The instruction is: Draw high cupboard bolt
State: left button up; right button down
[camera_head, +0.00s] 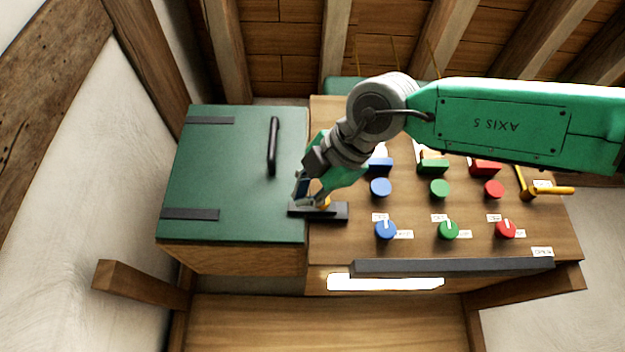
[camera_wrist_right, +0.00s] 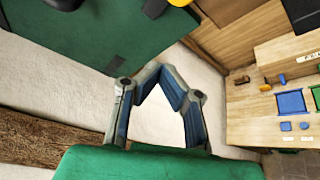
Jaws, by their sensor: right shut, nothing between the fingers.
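The high cupboard has a green door (camera_head: 225,150) that looks closed, with a black bar handle (camera_head: 273,145) and dark hinge straps on its left. The bolt (camera_head: 335,212) is a black plate across the door's right edge, with a yellow-orange knob (camera_head: 324,202) partly hidden by my right gripper. My right gripper (camera_head: 302,202) is at the bolt's left part, beside the knob; I cannot tell if it touches. In the right wrist view its fingers (camera_wrist_right: 157,70) meet at the tips with nothing between them. A yellow piece (camera_wrist_right: 180,3) shows at that view's top edge, apart from the fingertips. My left gripper is out of view.
Right of the door is a wooden panel (camera_head: 410,210) with blue, green and red knobs and switches, and a yellow lever (camera_head: 550,190). A dark rail (camera_head: 450,267) runs along its lower edge. A white wall (camera_head: 80,180) is at left.

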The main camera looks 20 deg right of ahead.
aim_at(295, 210)
jog(key=x, duration=0.2)
jog(key=p+x, duration=0.1)
jog(key=d+p+x, duration=0.1)
jog(key=x, duration=0.1)
jog(key=shift+w, duration=0.4)
jog(key=d, duration=0.1)
jog(key=d+r, duration=0.1)
jog(key=d+p, duration=0.1)
jog(key=shift+s+d+r, duration=0.1)
jog(key=shift+s+r, duration=0.15)
jog(key=shift+s, duration=0.15)
